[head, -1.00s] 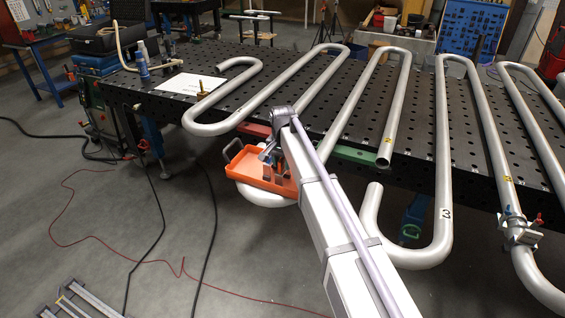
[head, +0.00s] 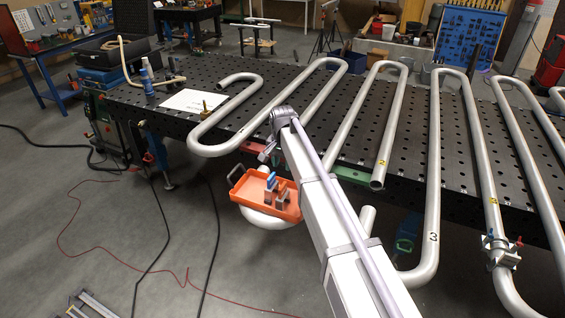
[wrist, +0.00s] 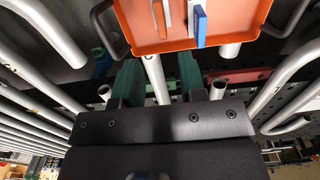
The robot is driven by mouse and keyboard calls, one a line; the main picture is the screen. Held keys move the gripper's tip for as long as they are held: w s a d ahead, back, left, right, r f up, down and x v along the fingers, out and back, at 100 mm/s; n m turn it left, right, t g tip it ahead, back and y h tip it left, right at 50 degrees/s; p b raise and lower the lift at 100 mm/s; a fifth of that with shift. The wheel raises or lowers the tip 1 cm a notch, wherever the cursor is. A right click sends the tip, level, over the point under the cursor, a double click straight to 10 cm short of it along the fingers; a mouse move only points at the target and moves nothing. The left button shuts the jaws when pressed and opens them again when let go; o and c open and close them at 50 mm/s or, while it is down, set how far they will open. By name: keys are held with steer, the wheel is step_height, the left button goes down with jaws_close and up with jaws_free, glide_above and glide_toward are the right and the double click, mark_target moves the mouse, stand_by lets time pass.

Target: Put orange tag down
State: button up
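An orange tray (head: 244,190) with dark handles hangs at the near edge of the perforated table. Blue and orange upright pieces with grey bases stand in it; the orange one (head: 283,187) could be the orange tag. The wrist view shows the tray (wrist: 225,15) at the top, with an orange piece (wrist: 159,16), a pale piece and a blue piece (wrist: 199,27) inside. My gripper (wrist: 158,72) has its two green-padded fingers apart, with nothing held between them. In the head view my gripper (head: 264,155) is just above the tray's back edge, apart from the pieces.
Silver serpentine pipes (head: 432,170) cover the black table (head: 225,75), and their bends overhang its front edge near the tray. A valve clamp (head: 500,250) sits on a pipe at right. Floor at left has cables.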

steer(key=shift+f, duration=0.1)
steer(key=s+d+n, duration=0.2)
steer(key=s+d, duration=0.4)
steer(key=s, duration=0.5)
steer(key=s+d+n, duration=0.1)
steer(key=s+d, duration=0.5)
steer(key=s, duration=0.4)
steer(key=s+d+n, duration=0.2)
steer(key=s+d, duration=0.4)
steer(key=s, duration=0.5)
step_height(320, 180, down, 10)
steer(key=b, duration=1)
steer(key=shift+w+f+b, duration=0.15)
steer(key=shift+w+b, duration=0.1)
steer(key=shift+b, duration=0.05)
steer(key=shift+d, duration=0.1)
